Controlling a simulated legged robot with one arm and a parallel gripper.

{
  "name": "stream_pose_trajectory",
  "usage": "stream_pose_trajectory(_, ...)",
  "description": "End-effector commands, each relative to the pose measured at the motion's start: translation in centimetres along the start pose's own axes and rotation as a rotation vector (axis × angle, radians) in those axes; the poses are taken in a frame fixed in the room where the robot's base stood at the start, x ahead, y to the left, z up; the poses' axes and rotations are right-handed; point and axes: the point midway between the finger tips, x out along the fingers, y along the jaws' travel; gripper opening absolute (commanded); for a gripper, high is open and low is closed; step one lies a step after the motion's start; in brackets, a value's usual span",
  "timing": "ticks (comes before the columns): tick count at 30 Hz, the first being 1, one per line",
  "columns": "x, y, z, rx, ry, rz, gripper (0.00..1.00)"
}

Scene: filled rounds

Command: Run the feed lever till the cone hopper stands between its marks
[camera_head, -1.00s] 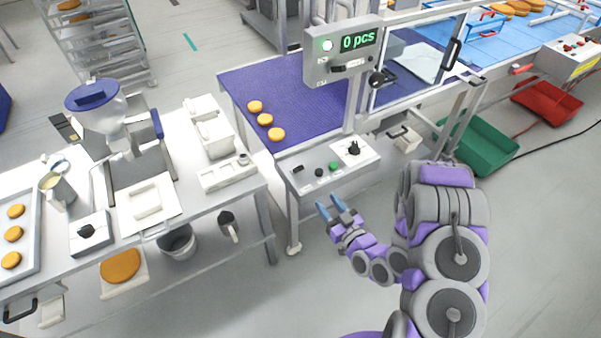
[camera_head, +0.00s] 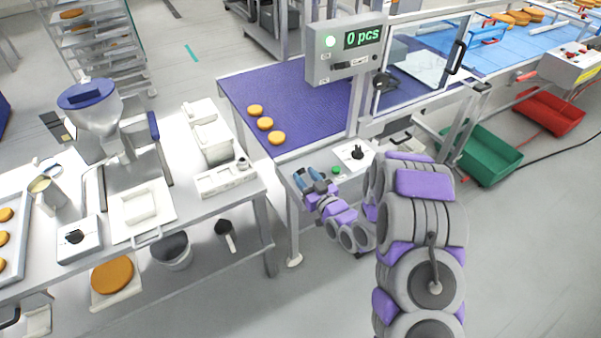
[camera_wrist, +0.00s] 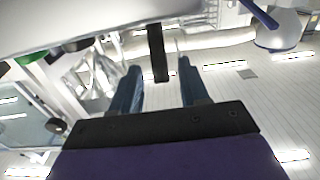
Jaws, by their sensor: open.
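The cone hopper (camera_head: 97,118) is a clear funnel with a blue lid, on a stand on the left bench. Its marks and fill level are too small to read. A blue-capped upright part (camera_head: 153,126) stands beside it; I cannot tell whether this is the feed lever. My gripper (camera_head: 308,174) is over the left end of the control panel (camera_head: 361,161), well right of the hopper. In the wrist view my gripper (camera_wrist: 160,72) is open and empty, with a dark bar (camera_wrist: 158,50) showing between and beyond its fingertips. The gripper hides the panel's left controls.
A green button (camera_head: 337,170) and a black knob (camera_head: 357,153) are on the panel. Behind it, a purple belt (camera_head: 300,105) carries three round orange pieces (camera_head: 265,123). A counter box (camera_head: 345,50) reads "0 pcs". A white scale-like box (camera_head: 225,178) stands on the left bench.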

Motion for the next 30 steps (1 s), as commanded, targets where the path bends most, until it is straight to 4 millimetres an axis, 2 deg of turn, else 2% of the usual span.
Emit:
stream_pose_trajectory(3,1.7,-0.1,0.1,0.0,0.003,-0.001,0.45)
stream_pose_trajectory(7,2.9,-0.1,0.1,-0.001,0.0,-0.001,0.45)
stream_pose_trajectory(19,3.5,0.0,0.0,0.0,0.0,0.001,0.45)
stream_pose_trajectory(30,3.5,0.0,0.0,0.0,0.0,0.001,0.09)
